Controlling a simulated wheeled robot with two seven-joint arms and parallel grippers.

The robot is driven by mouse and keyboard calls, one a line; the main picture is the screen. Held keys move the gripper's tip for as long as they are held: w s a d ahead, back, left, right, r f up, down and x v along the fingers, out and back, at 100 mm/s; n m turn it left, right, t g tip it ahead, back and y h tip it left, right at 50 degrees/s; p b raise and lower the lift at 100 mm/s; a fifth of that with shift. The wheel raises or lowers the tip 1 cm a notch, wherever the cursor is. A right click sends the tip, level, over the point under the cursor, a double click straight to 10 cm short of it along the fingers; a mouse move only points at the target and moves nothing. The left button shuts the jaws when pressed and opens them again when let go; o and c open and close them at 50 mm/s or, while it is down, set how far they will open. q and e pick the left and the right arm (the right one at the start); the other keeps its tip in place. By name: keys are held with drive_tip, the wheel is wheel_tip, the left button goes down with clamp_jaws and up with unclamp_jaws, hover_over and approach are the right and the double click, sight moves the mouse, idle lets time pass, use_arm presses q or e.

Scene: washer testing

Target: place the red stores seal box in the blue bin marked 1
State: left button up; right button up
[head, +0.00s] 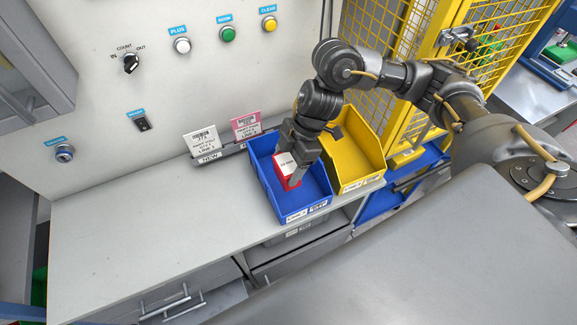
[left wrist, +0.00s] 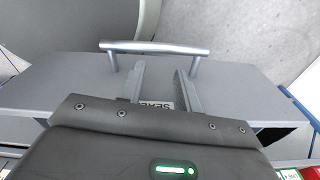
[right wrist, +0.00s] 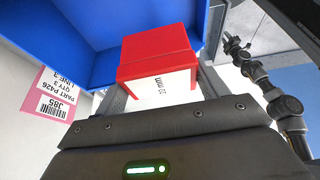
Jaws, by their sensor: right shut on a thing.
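The red box (head: 283,172) with a white label is in my right gripper (head: 293,178), inside the opening of the blue bin (head: 304,212). The right gripper is shut on the box. I cannot tell whether the box touches the bin floor. The bin's front label is too small to read surely. My left gripper (left wrist: 160,85) is open and empty, in front of a grey drawer with a bar handle (left wrist: 155,48).
A yellow bin (head: 352,150) stands right beside the blue bin. Two part cards, one white (head: 203,141) and one pink (head: 246,125), stand behind on a rail. The grey counter (head: 130,225) is clear at left. A yellow mesh guard (head: 405,60) rises at right.

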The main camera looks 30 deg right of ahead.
sight(289, 162)
drive_tip(key=w+f, duration=0.1)
drive_tip(key=f, duration=0.1)
drive_tip(key=w+d+f, duration=0.2)
drive_tip(key=f, duration=0.1)
drive_tip(key=shift+w+d+f, duration=0.15)
drive_tip(key=shift+w+f, duration=0.15)
wheel_tip(289, 162, down, 2)
drive_tip(key=shift+f, duration=0.1)
drive_tip(key=shift+w+f, duration=0.1)
drive_tip(key=shift+f, duration=0.35)
drive_tip(key=shift+f, duration=0.2)
drive_tip(key=o, duration=1)
drive_tip(key=shift+r, duration=0.15)
